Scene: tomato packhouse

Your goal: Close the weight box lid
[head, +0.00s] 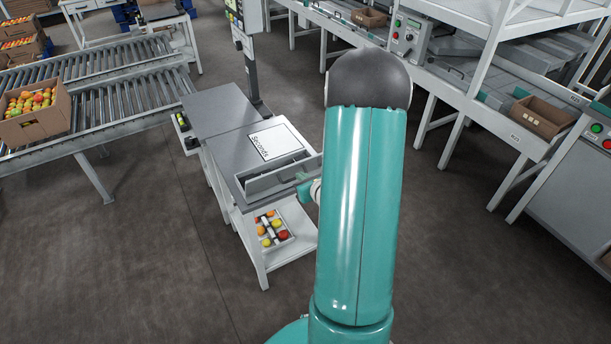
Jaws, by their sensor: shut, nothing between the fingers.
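The weight box (262,187) is a long grey box at the near end of the small table. A pale grey panel stands up along its near side, and a dark gap shows behind it; this looks like the lid standing open, but I cannot be sure. My gripper (305,186) is a small teal and white shape at the right end of the box, partly hidden behind my arm. It is shut and holds nothing. I cannot tell whether it touches the panel.
A white "Seconds" sign (277,142) lies on the table behind the box. A tray of tomatoes (290,238) sits on the lower shelf. A roller conveyor (110,105) stands at left, with a cardboard box (28,128) of tomatoes. The floor at the lower left is clear.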

